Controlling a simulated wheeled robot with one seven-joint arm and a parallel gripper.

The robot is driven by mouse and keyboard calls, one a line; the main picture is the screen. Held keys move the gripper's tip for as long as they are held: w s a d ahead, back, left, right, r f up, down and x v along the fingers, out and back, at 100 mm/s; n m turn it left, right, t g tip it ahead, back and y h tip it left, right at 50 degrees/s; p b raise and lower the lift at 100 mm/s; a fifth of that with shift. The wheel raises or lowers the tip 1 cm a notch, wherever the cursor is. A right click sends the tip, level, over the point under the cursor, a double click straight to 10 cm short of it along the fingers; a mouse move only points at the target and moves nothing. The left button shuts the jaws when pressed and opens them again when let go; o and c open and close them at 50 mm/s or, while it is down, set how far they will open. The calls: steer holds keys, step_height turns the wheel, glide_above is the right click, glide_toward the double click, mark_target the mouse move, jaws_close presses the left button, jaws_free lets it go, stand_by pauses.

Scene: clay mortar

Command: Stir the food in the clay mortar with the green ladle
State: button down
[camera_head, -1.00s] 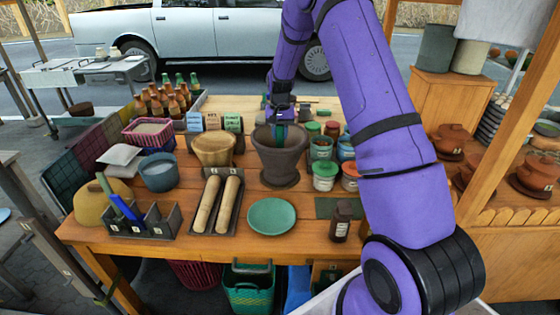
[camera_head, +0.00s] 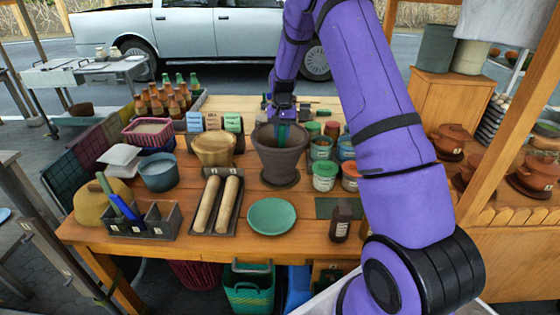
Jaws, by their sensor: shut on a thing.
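The clay mortar (camera_head: 280,160) is a dark grey-brown pot standing upright on the wooden table. My gripper (camera_head: 282,118) is above the mortar's mouth, pointing down, shut on the green ladle (camera_head: 282,131). The ladle's lower part goes down into the mortar and is hidden by its wall. The food inside the mortar cannot be seen from this angle.
A tan wooden mortar (camera_head: 213,150) stands just left of the clay mortar. Lidded jars (camera_head: 325,176) stand close on its right. A green plate (camera_head: 271,216) and a tray with two pestles (camera_head: 216,203) lie in front. Bottles (camera_head: 172,100) stand at the back left.

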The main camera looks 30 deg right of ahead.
steer(key=shift+w+d, duration=0.3)
steer(key=shift+d, duration=0.2)
steer(key=shift+r, duration=0.1)
step_height(320, 180, up, 17)
stand_by(1.2)
steer(key=shift+s, duration=0.1)
stand_by(0.4)
